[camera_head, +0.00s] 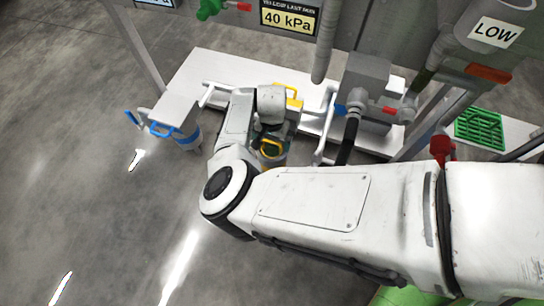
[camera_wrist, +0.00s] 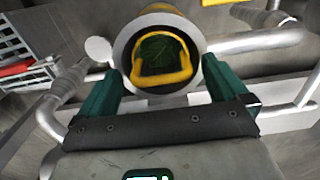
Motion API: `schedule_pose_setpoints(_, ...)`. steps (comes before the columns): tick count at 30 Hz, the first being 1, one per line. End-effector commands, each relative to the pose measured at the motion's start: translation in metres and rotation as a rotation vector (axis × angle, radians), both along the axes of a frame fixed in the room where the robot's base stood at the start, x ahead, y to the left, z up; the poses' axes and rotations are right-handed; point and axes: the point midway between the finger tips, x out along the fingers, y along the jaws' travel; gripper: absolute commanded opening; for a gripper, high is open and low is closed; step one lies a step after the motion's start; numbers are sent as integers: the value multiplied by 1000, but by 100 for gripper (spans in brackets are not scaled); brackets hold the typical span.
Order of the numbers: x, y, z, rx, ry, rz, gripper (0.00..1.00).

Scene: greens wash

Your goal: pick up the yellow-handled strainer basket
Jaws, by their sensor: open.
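The strainer basket has a yellow looped handle (camera_wrist: 163,78) and dark green mesh (camera_wrist: 157,52). In the wrist view it sits inside a round pale housing (camera_wrist: 122,45) with an open top. In the head view its yellow handle (camera_head: 270,150) shows just below my wrist, partly hidden by my arm. My gripper (camera_wrist: 161,68) is open, with one green finger on each side of the housing mouth. The handle lies between the fingers, and I see no grip on it. I cannot tell whether the fingers touch the housing.
A blue-handled housing (camera_head: 182,135) stands to the left. A second yellow handle (camera_head: 290,92) is behind my wrist. White pipes (camera_wrist: 262,40) run close beside the housing. A green grate (camera_head: 479,128) lies at right, and a 40 kPa sign (camera_head: 289,19) hangs behind. The floor at left is clear.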

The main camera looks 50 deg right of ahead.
Motion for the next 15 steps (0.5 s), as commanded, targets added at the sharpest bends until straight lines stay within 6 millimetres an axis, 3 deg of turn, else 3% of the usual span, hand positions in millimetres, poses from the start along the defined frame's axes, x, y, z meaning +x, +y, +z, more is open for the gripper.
schedule_pose_setpoints(5, 0, 0, 1, -1, 0, 0, 99)
schedule_pose_setpoints(15, 0, 0, 1, -1, 0, 0, 66)
